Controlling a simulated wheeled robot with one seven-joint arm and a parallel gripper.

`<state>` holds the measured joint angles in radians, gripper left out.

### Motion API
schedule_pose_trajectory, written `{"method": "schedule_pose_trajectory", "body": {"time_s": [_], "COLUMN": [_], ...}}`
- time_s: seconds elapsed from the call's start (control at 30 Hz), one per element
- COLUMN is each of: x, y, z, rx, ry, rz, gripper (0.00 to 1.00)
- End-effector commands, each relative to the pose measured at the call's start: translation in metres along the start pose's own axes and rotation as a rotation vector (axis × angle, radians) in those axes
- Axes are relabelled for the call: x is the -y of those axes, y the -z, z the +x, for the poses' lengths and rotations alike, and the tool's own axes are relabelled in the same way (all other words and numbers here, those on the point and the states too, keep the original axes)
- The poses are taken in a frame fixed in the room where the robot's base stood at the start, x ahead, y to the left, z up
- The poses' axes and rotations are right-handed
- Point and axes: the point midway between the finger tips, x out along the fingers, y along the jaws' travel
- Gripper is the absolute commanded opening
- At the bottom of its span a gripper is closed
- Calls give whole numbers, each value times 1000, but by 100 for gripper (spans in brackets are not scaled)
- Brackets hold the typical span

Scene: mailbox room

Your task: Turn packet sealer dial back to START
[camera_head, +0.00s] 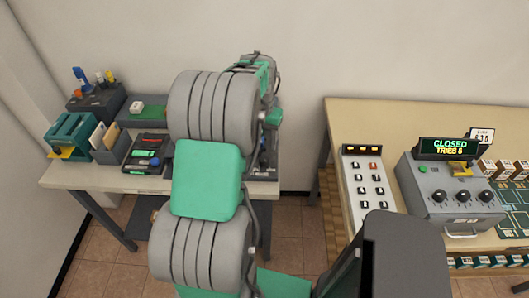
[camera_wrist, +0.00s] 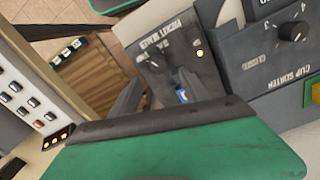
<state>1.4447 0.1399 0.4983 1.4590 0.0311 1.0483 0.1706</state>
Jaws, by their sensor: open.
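The packet sealer (camera_wrist: 177,59) shows in the wrist view as a dark grey panel with white lettering and a lit yellow lamp (camera_wrist: 199,53). A small dark dial (camera_wrist: 154,60) seems to sit beside the lettering; its pointer setting is too blurred to read. My gripper (camera_wrist: 165,88) is open in front of the panel, its two grey fingers apart with nothing seen held between them. A small blue part (camera_wrist: 182,95) shows near the right finger. In the head view my arm hides the gripper and most of the sealer.
In the head view, the left table (camera_head: 110,180) holds trays and tools. The right table (camera_head: 400,115) bears a button panel (camera_head: 366,185) and a box reading CLOSED (camera_head: 450,195).

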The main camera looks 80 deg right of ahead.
Motion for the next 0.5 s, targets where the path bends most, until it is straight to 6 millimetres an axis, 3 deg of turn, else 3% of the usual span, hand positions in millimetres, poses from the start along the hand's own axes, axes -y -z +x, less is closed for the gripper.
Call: {"method": "schedule_pose_trajectory", "body": {"time_s": [0.5], "x": [-5], "y": [2], "z": [75], "rx": [2], "ry": [0], "rz": [13], "gripper": [54]}}
